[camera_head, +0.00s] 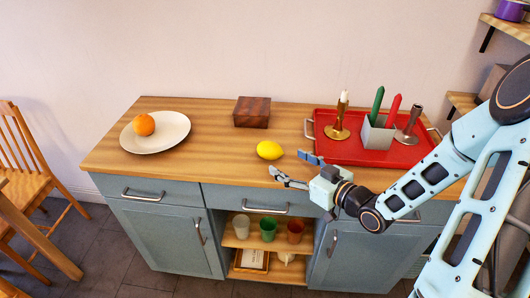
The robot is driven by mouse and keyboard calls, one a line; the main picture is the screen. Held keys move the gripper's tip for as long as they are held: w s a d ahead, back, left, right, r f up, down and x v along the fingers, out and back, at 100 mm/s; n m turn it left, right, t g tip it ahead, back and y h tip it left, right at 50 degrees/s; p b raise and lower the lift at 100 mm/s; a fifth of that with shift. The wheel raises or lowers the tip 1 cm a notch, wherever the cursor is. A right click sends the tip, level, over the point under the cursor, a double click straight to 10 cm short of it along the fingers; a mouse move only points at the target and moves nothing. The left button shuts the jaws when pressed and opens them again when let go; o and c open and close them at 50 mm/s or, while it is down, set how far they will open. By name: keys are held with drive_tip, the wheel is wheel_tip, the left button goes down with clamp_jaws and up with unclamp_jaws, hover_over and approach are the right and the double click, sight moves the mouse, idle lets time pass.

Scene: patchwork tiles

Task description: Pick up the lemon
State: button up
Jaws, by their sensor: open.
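The yellow lemon (269,150) lies on the wooden top of the sideboard (220,165), near its middle. My gripper (291,166) is just right of the lemon and nearer the front edge. Its two fingers are spread apart and point left, with nothing seen between them. The lemon is fully in view, and I see no finger touching it.
A red tray (345,154) with candle holders and a grey box (377,136) stands to the right, close to my arm. A dark wooden box (252,112) is behind the lemon. A white plate (170,142) with an orange (144,125) is at the left.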

sight(270, 151)
drive_tip(key=x, duration=0.9)
drive_tip(key=shift+w+a+f, duration=0.1)
drive_tip(key=shift+w+f, duration=0.05)
drive_tip(key=shift+w, duration=0.1)
drive_tip(key=c, duration=1.3)
